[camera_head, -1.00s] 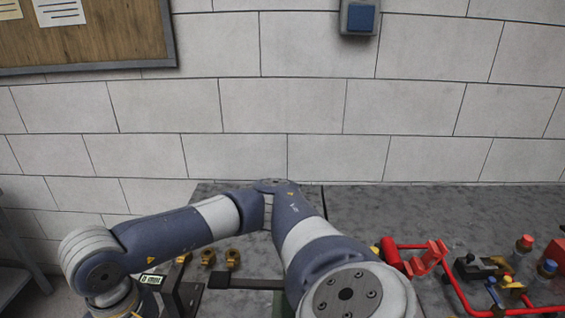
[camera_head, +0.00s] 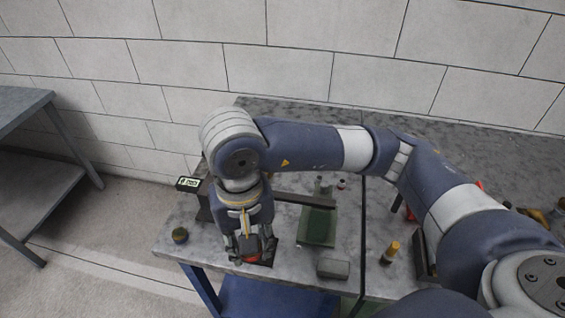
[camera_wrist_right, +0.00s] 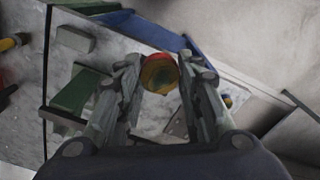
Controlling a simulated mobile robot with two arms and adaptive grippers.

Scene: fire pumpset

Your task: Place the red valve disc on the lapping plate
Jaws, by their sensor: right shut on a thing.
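My right gripper (camera_head: 250,250) points down over the front left part of the bench, shut on the red valve disc (camera_head: 252,258). In the right wrist view, the disc (camera_wrist_right: 159,74) shows red and yellow between the tips of both fingers (camera_wrist_right: 160,85). A dark flat plate (camera_head: 270,247), which looks like the lapping plate, lies on the bench beside and partly behind the gripper. It also seems to show as a dark patch in the right wrist view (camera_wrist_right: 178,123). I cannot tell whether the disc touches it. My left gripper is not in view.
A yellow-topped bottle (camera_head: 391,250) stands farther right. A small round object (camera_head: 180,235) sits near the left bench edge. A small display (camera_head: 187,183) stands behind.

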